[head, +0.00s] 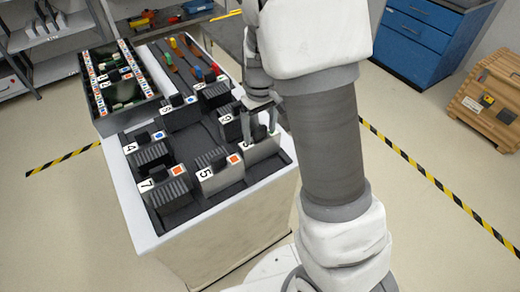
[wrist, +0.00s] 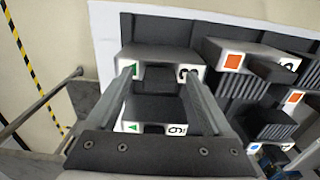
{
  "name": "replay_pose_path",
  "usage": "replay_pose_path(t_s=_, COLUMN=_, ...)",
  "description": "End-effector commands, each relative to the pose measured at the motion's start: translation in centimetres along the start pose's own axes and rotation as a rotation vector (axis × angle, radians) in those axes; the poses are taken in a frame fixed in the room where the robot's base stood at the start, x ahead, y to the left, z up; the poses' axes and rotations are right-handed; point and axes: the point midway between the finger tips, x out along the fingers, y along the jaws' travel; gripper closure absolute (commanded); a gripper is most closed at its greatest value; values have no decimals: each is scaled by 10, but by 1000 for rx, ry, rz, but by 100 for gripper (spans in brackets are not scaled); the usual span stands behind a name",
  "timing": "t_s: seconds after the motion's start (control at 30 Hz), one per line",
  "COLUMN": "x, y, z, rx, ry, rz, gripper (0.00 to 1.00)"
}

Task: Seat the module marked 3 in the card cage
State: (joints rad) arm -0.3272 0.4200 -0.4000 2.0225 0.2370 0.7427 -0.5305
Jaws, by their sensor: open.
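A module (head: 262,151) with a pale side stands at the right front corner of the cart's black tray. My gripper (head: 261,128) is over it, fingers open. In the wrist view my gripper (wrist: 160,76) has one finger on either side of this module's dark handle (wrist: 160,80); I cannot tell if they touch. Its label has a green triangle and a digit that looks like 3, partly covered by a finger. The card cage (head: 103,108) is the open dark box at the cart's left back, with coloured numbered marks along its rims.
Other modules stand in the tray: 5 (head: 220,178), 7 (head: 172,194), 4 (head: 152,154) and several farther back, one close behind my gripper. Coloured-handled tools (head: 180,55) lie behind. Shelves are at left, a blue cabinet (head: 418,28) and wooden crate (head: 490,100) at right.

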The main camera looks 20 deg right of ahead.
Motion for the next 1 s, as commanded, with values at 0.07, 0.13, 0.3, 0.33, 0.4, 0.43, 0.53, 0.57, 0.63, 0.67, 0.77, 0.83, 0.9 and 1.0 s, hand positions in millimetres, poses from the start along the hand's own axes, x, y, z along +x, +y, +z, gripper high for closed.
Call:
replay_pose_path(t_s=0.07, x=0, y=0, z=0, rx=0, ry=0, rz=0, gripper=15)
replay_pose_path(t_s=0.13, x=0, y=0, z=0, rx=0, ry=0, rz=0, gripper=19)
replay_pose_path(t_s=0.3, x=-1, y=0, z=0, rx=0, ry=0, rz=0, gripper=49)
replay_pose_path(t_s=0.33, x=-1, y=0, z=0, rx=0, ry=0, rz=0, gripper=55)
replay_pose_path(t_s=0.4, x=-1, y=0, z=0, rx=-1, ry=0, rz=0, gripper=67)
replay_pose_path(t_s=0.43, x=-1, y=0, z=0, rx=-1, ry=0, rz=0, gripper=73)
replay_pose_path(t_s=0.53, x=-1, y=0, z=0, rx=-1, ry=0, rz=0, gripper=91)
replay_pose_path(t_s=0.57, x=-1, y=0, z=0, rx=-1, ry=0, rz=0, gripper=96)
replay_pose_path(t_s=0.63, x=-1, y=0, z=0, rx=-1, ry=0, rz=0, gripper=100)
replay_pose_path(t_s=0.67, x=-1, y=0, z=0, rx=-1, ry=0, rz=0, gripper=100)
replay_pose_path(t_s=0.77, x=-1, y=0, z=0, rx=-1, ry=0, rz=0, gripper=100)
replay_pose_path(t_s=0.83, x=-1, y=0, z=0, rx=-1, ry=0, rz=0, gripper=100)
replay_pose_path(t_s=0.9, x=-1, y=0, z=0, rx=-1, ry=0, rz=0, gripper=100)
replay_pose_path(t_s=1.0, x=-1, y=0, z=0, rx=-1, ry=0, rz=0, gripper=100)
